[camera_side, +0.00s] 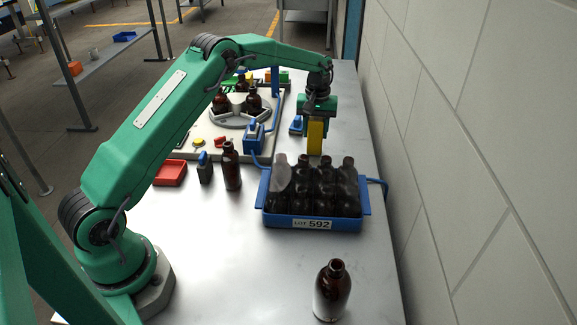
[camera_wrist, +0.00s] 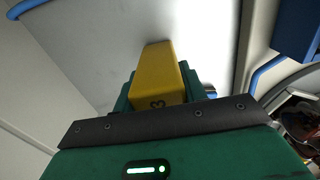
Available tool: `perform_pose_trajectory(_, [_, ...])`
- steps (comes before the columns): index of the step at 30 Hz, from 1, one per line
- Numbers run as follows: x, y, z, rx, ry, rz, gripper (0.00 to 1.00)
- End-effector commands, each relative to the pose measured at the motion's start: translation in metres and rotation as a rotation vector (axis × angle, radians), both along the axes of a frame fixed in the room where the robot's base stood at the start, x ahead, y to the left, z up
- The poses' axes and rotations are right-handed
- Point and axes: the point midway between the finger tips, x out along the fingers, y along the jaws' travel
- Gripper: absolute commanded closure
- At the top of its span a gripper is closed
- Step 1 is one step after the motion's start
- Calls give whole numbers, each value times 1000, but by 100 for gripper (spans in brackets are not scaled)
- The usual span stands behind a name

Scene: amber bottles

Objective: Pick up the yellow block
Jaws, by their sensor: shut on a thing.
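The yellow block (camera_side: 316,137) hangs upright under my gripper (camera_side: 318,118) in the side view, just behind the blue crate of bottles. In the wrist view the yellow block (camera_wrist: 157,72) stands out between my green jaws (camera_wrist: 158,95), with a dark digit that looks like a 3 on its near face. My gripper is shut on the block. The side view does not show clearly whether the block's lower end touches the table, as bottle tops stand close in front of it.
A blue crate (camera_side: 313,224) labelled LOT 592 holds several dark bottles. A lone bottle (camera_side: 332,290) stands at the front, another (camera_side: 231,166) left of the crate. A red tray (camera_side: 170,173) lies further left. A wall (camera_side: 480,150) bounds the right. The table's front middle is clear.

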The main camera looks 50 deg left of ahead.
Motion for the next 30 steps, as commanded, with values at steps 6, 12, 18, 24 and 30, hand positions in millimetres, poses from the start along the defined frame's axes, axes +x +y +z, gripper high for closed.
perform_pose_trajectory(6, [1,0,19,1,-4,0,85])
perform_pose_trajectory(12, [1,0,49,1,-6,0,85])
perform_pose_trajectory(18, [1,0,78,0,-5,0,85])
perform_pose_trajectory(24, [1,0,95,1,-2,0,85])
perform_pose_trajectory(30, [1,0,99,0,-1,0,85])
